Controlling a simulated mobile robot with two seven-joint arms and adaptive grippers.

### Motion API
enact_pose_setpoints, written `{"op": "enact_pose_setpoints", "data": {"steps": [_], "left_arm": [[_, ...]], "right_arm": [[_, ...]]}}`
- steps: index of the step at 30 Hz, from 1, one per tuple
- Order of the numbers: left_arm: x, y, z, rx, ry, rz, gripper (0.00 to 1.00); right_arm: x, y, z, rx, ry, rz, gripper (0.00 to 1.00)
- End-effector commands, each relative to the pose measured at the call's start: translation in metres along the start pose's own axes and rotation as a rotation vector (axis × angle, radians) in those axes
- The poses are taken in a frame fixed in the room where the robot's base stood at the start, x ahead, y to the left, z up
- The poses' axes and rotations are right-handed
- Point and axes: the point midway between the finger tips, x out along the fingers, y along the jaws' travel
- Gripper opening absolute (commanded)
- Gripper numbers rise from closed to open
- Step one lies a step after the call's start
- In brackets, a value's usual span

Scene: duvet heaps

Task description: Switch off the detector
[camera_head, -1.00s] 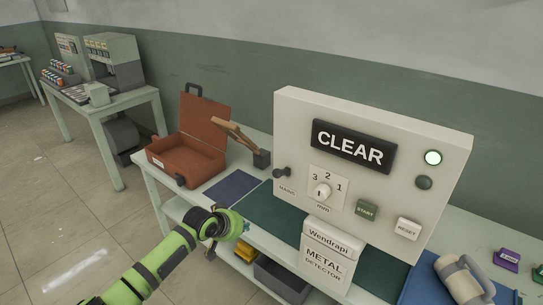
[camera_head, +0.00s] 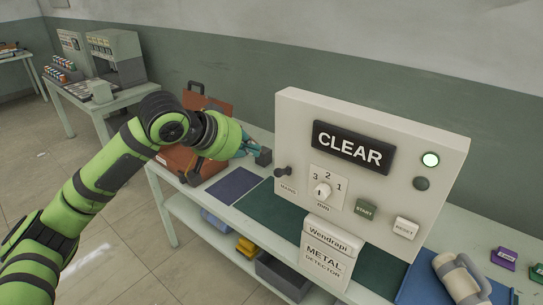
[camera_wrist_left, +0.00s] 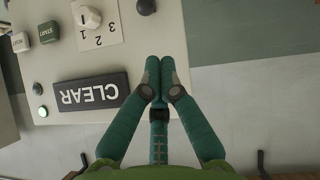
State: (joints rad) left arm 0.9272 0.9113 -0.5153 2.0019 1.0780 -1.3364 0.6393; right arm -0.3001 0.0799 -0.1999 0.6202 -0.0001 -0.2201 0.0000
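The detector is a cream panel (camera_head: 300,115) with a black CLEAR display (camera_head: 352,147), a lit green lamp (camera_head: 430,160) and a dark lamp (camera_head: 421,183). Its black MAINS switch (camera_head: 281,173) is at the lower left; its black knob (camera_wrist_left: 146,7) is at the top of the left wrist view. A white numbered dial (camera_head: 322,190), a START button (camera_head: 366,208) and a RESET button (camera_head: 405,228) are beside it. My left gripper (camera_head: 249,146) is left of the panel, apart from the switch. Its teal fingertips (camera_wrist_left: 158,72) are together, with nothing visible between them. My right gripper is out of view.
An open brown case (camera_head: 208,103) is partly hidden behind my left arm. A dark block (camera_head: 263,157) sits close to the gripper. A purple mat (camera_head: 233,186) lies in front. A beige jug-like object (camera_head: 461,280) is on a blue mat at right.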

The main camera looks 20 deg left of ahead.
Motion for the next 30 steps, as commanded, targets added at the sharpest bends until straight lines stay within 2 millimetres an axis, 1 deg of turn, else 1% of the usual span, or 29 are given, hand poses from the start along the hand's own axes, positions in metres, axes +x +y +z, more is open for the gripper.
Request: {"op": "enact_pose_setpoints", "data": {"steps": [5, 12, 15, 18, 23, 30], "left_arm": [[0.017, 0.001, -0.001, -0.002, -0.004, 0.002, 0.00], [0.061, 0.002, -0.002, -0.003, -0.004, 0.002, 0.00], [0.077, 0.001, -0.001, -0.002, -0.004, 0.001, 0.00], [0.089, 0.001, -0.001, -0.002, -0.002, 0.002, 0.00], [0.098, 0.000, 0.000, 0.000, -0.001, 0.000, 0.00], [0.100, 0.000, 0.001, 0.001, 0.000, 0.000, 0.00]], "right_arm": [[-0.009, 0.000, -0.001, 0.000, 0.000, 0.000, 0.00], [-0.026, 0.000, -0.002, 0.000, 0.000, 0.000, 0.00], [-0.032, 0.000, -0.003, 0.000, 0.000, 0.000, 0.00], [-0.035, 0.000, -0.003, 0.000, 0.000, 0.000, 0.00], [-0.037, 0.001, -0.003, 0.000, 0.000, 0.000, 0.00], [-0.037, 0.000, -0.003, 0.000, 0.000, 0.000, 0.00]]}}
